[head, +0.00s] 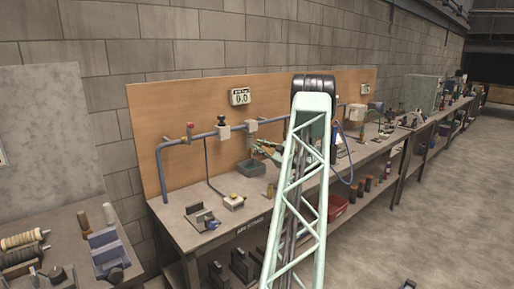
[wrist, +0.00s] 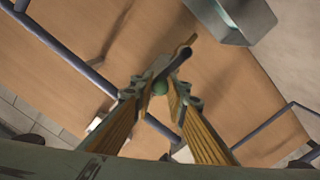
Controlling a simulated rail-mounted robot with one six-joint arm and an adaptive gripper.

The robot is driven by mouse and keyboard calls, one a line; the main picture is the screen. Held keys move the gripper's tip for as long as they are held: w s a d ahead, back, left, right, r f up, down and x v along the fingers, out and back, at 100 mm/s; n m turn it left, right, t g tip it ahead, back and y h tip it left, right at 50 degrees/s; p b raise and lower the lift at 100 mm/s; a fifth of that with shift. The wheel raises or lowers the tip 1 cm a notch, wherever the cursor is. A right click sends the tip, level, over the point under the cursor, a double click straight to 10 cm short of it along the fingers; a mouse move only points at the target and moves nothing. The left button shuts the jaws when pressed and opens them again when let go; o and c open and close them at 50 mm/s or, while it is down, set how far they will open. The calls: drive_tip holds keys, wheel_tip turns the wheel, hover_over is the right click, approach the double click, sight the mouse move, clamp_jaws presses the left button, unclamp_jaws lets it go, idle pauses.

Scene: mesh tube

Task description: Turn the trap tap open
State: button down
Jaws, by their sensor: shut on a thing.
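In the wrist view, the two ribbed fingers of my gripper (wrist: 163,80) come together around a small tap, which I take to be the trap tap (wrist: 160,88). A green rounded part of it shows between the fingers, and a dark stub lies just beyond them. The fingers hide most of the tap, so whether it is turned is unclear. In the head view, my gripper (head: 258,148) is small, in front of the wooden backboard and below the blue pipe. The tap cannot be made out there.
A grey open tray (head: 250,168) stands on the bench under my gripper; it also shows in the wrist view (wrist: 238,20). The blue pipe (head: 175,146) carries a red-handled valve (head: 190,128) and a black knob (head: 221,120). A display (head: 240,97) on the wall reads 0.0.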

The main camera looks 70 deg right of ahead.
drive_tip(key=shift+f, duration=0.1)
drive_tip(key=c, duration=2.5)
unclamp_jaws()
drive_tip(key=shift+c, duration=0.2)
drive_tip(key=shift+s, duration=0.1)
drive_tip(key=v, duration=1.1)
drive_tip(key=shift+s+a, duration=0.25)
drive_tip(key=shift+a, duration=0.15)
